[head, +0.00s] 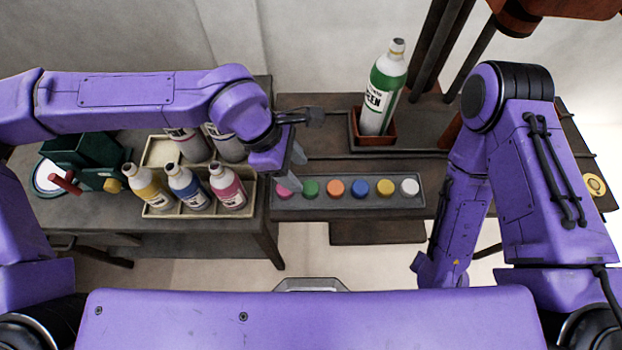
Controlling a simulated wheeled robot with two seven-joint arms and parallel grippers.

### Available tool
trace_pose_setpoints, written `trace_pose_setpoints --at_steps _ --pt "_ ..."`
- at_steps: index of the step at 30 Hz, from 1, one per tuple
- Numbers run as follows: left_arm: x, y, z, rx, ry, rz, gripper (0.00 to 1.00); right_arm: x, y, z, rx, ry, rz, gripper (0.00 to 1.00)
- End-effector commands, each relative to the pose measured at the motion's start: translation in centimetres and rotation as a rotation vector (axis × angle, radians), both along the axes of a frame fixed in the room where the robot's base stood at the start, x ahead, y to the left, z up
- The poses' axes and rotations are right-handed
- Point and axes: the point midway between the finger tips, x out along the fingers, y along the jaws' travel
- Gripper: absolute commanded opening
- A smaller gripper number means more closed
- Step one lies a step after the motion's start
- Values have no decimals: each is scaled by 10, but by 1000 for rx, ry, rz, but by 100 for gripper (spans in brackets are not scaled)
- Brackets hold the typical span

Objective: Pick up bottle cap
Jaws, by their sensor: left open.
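Several bottle caps lie in a row in a grey tray (350,203): a pink cap (285,189), a green cap (311,188), an orange cap (335,187), a blue cap (360,188), a yellow cap (385,187) and a white cap (409,187). My left gripper (294,166) is open at the tray's left end, by the pink cap, and partly covers that cap. I cannot tell whether it touches it. My right arm hangs down to the right of the tray; its fingers do not show.
A beige crate (160,211) holds several bottles on the left table. A dark green device (85,155) stands further left. Dark posts rise at the back.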

Motion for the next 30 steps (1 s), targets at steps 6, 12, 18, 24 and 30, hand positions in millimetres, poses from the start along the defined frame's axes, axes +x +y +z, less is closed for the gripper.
trace_pose_setpoints --at_steps 6,12,18,24,30 --pt "-2 -9 -26 1 3 5 52 0 0 2 0 0 0 43" --pt "-3 -23 -58 1 3 2 52 0 0 5 0 0 0 43" --pt "-2 -25 -63 0 -1 3 52 0 0 5 0 0 0 43" --pt "-2 -26 -63 0 -1 3 11 0 0 5 0 0 0 43" --pt "-2 -26 -63 0 -1 1 11 0 0 5 0 0 0 43"
